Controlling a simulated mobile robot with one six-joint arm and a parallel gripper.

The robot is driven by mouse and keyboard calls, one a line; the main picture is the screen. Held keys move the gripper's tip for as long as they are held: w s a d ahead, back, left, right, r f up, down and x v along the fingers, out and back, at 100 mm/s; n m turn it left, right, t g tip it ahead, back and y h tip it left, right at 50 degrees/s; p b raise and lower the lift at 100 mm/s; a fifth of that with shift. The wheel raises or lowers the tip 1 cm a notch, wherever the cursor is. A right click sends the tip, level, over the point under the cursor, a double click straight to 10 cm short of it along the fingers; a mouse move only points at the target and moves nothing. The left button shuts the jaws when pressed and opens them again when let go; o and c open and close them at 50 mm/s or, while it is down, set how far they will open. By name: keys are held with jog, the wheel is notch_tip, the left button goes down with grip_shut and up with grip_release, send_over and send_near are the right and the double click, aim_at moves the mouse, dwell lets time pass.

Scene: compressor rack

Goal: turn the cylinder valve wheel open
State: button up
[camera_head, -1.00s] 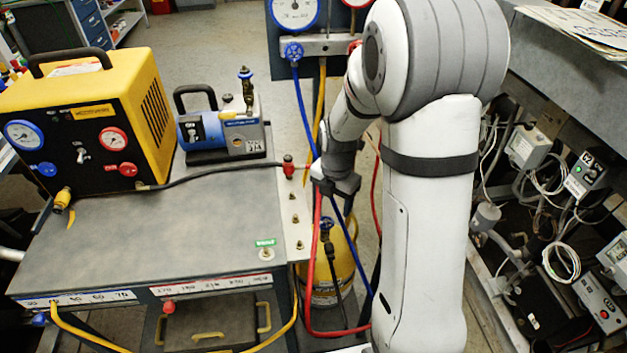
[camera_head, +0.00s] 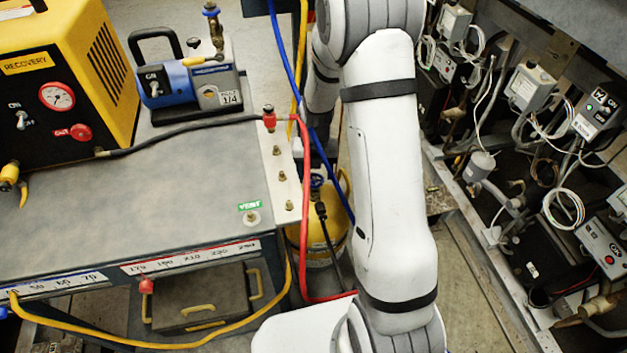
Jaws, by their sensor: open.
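A yellow cylinder (camera_head: 322,246) stands on the floor beside the cart, partly behind a red hose and a black hose. Its small blue valve wheel (camera_head: 317,181) shows at its top. My gripper (camera_head: 320,148) is small and dark at the end of my forearm, just above the wheel in the picture. It is open with nothing seen in it. Hoses cross in front of it, and I cannot tell how far it is from the wheel or whether they touch.
A grey cart (camera_head: 150,200) fills the left, with a yellow recovery unit (camera_head: 60,75) and a blue pump (camera_head: 190,85). Red (camera_head: 305,220) and blue (camera_head: 290,70) hoses hang close to the cylinder. A rack with wires and boxes (camera_head: 530,87) stands at right.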

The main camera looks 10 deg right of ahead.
notch_tip(320, 180, down, 2)
jog(key=shift+f+b, duration=0.15)
jog(key=shift+b, duration=0.25)
jog(key=shift+r+m, duration=0.25)
jog(key=shift+m, duration=0.25)
jog(key=m, duration=0.2)
jog(key=shift+m+p, duration=0.3)
jog(key=m, duration=1.7)
jog(key=shift+c, duration=0.3)
jog(key=c, duration=0.7)
